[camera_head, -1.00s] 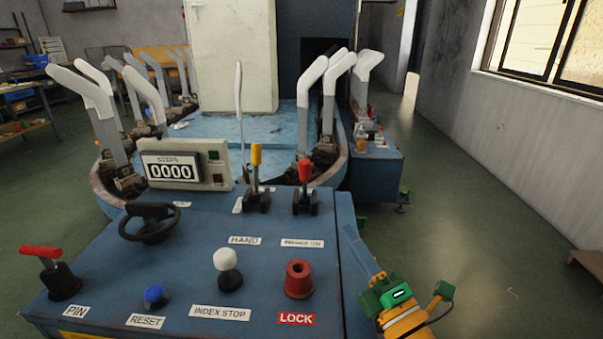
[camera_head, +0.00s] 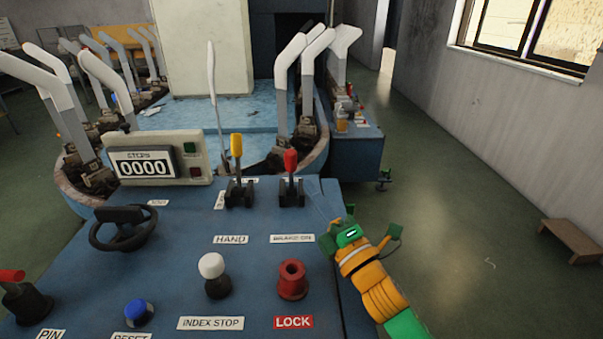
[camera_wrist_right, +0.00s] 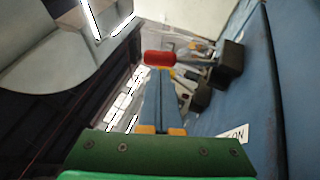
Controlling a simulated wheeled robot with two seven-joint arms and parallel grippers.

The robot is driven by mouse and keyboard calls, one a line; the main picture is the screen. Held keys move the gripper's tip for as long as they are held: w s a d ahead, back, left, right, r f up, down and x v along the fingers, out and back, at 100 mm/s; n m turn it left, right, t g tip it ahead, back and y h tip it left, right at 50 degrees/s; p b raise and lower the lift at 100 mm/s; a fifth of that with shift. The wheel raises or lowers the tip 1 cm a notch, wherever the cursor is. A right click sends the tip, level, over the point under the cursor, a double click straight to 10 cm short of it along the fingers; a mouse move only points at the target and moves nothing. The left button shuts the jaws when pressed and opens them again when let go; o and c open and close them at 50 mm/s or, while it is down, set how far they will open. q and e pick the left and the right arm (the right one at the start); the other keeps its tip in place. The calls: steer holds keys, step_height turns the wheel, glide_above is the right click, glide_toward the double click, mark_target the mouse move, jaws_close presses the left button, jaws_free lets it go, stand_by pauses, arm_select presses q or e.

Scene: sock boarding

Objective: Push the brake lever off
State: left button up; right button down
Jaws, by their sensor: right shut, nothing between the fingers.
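The brake lever (camera_head: 290,163) has a red grip on a black base and stands near the far right of the blue console, above a label that appears to read BRAKE ON. Its red grip (camera_wrist_right: 160,58) also shows in the wrist view, just beyond my right fingertips. My right gripper (camera_head: 318,200) is at the console's right edge, on the right and near side of the lever. Its blue fingers (camera_wrist_right: 161,95) are shut and empty, pointing at the red grip; I cannot tell whether they touch it. My left gripper is not in view.
A yellow lever (camera_head: 236,165) stands just left of the brake lever. The console also holds a red LOCK knob (camera_head: 292,279), a white INDEX STOP knob (camera_head: 212,268), a black handwheel (camera_head: 122,229) and a counter box (camera_head: 157,160). White sock forms (camera_head: 290,60) stand behind.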

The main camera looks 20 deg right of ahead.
mark_target(294, 166)
steer(key=shift+x, duration=2.35)
